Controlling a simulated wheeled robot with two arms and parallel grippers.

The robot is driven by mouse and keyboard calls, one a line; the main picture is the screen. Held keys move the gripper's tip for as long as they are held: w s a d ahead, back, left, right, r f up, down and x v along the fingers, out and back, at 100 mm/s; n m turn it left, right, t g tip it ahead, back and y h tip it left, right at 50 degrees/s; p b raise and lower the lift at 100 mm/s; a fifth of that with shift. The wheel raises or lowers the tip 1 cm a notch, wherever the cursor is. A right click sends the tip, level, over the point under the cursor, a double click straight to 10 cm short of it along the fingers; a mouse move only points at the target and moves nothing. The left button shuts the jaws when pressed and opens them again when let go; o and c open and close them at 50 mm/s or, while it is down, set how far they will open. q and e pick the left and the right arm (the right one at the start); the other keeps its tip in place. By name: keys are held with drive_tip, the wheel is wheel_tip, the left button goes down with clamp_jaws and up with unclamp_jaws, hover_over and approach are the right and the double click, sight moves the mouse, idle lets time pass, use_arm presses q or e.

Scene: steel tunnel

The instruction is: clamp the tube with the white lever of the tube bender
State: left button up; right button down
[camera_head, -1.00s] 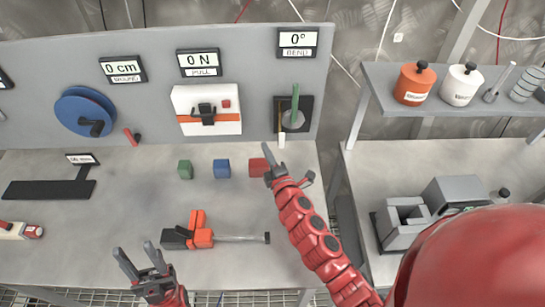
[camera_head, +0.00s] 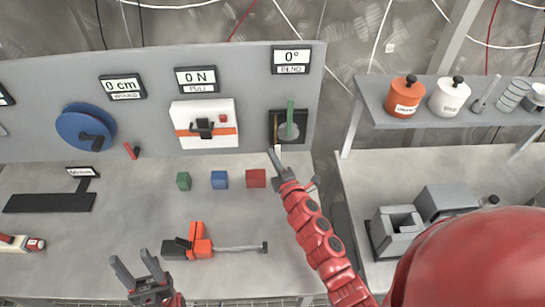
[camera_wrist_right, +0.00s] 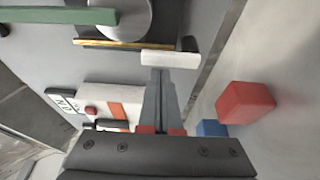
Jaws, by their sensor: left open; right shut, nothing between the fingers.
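The tube bender (camera_head: 300,138) is on the upright panel's right end, a dark plate with a grey disc and a green lever (camera_head: 290,112). In the right wrist view the green lever (camera_wrist_right: 60,15), the disc (camera_wrist_right: 125,18) and the thin brass-coloured tube (camera_wrist_right: 120,43) show at the top. The white lever (camera_wrist_right: 170,57) lies just below the tube, beside it. My right gripper (camera_wrist_right: 162,72) is shut and empty, its tips at the white lever; I cannot tell whether they touch. My left gripper (camera_head: 136,270) is open and empty over the bench's front.
Green (camera_head: 184,181), blue (camera_head: 219,179) and red (camera_head: 256,178) blocks sit on the bench below the panel. An orange-and-grey tool (camera_head: 198,242) lies nearer the front. A blue spool (camera_head: 80,129) and a white pull box (camera_head: 190,110) are on the panel.

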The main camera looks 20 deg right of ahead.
drive_tip(key=shift+d+m+b, duration=0.1)
drive_tip(key=shift+m+b, duration=0.2)
drive_tip(key=shift+b, duration=0.1)
